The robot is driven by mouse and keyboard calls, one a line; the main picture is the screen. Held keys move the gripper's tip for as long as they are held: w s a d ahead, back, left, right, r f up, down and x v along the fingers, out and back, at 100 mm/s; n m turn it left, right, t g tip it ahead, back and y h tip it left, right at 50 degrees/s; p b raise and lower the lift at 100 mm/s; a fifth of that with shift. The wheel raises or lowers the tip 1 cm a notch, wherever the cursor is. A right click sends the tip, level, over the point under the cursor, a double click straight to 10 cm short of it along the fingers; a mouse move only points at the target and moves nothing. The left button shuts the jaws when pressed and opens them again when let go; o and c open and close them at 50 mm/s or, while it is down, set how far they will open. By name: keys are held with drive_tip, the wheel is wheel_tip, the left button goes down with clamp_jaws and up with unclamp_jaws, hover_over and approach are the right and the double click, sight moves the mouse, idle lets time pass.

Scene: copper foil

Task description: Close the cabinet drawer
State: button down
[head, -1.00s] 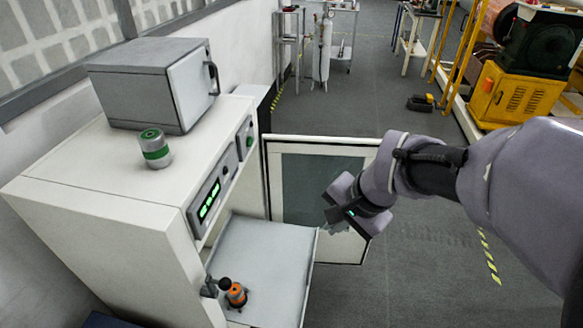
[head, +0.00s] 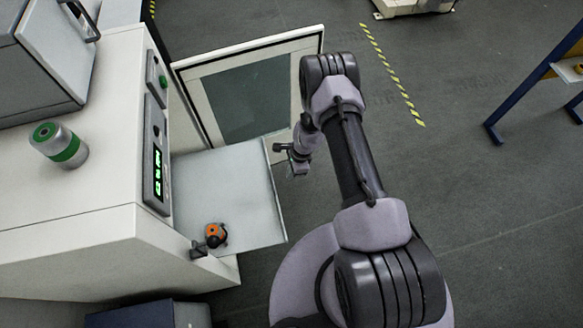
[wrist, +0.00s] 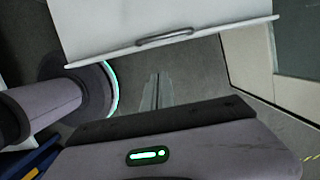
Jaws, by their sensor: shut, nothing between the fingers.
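The cabinet (head: 80,190) is white and stands on the left in the head view. Its drawer (head: 225,180) is pulled out to the right, a flat pale tray. In the wrist view the drawer (wrist: 110,25) shows at the top, with a grey bar handle (wrist: 165,38) on its front edge. My gripper (head: 299,168) is just right of the drawer's outer edge in the head view, apart from it. In the wrist view its fingers (wrist: 156,92) are shut and empty, seen against the floor below the handle.
A small orange and black item (head: 215,234) sits at the drawer's near corner. A glass-paned door (head: 248,98) stands open behind the drawer. A green-banded can (head: 60,146) and a grey box (head: 40,60) are on the cabinet top.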

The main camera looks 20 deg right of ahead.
drive_tip(key=a+f, duration=0.1)
drive_tip(key=a, duration=0.1)
drive_tip(key=a+f+b, duration=0.1)
drive_tip(key=a+f, duration=0.1)
drive_tip(key=shift+a+f+b, duration=0.3)
drive_tip(key=shift+w+a, duration=0.1)
drive_tip(key=shift+a, duration=0.05)
